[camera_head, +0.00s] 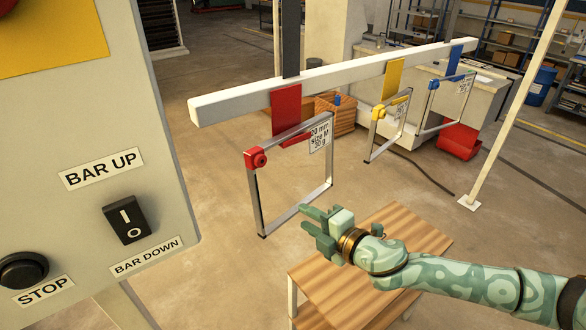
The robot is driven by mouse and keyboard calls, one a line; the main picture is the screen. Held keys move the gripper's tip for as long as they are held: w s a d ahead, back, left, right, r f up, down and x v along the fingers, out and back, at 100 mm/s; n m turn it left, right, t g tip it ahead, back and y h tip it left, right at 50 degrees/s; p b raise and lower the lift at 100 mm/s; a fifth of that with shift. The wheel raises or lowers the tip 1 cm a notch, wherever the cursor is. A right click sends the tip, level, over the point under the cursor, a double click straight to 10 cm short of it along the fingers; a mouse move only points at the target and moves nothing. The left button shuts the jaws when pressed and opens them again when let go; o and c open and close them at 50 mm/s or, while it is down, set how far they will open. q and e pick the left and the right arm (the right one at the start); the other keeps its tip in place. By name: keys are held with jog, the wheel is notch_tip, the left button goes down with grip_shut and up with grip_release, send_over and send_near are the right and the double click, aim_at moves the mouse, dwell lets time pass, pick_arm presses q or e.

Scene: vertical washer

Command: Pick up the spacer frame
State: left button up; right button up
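A rectangular metal spacer frame (254,200) with a red corner clamp hangs from a red tab under the white bar (330,80). A white label on it reads size M. A second frame (371,142) with yellow parts and a third frame (424,115) with blue parts hang further back along the bar. My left gripper is out of view.
A wooden-topped table (420,232) stands under my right arm. A control panel (75,120) with a BAR UP/BAR DOWN switch (127,217) and STOP button (23,271) fills the left.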

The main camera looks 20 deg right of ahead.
aim_at(293, 209)
jog(key=x, duration=0.6)
jog(key=shift+s, duration=0.2)
grip_shut()
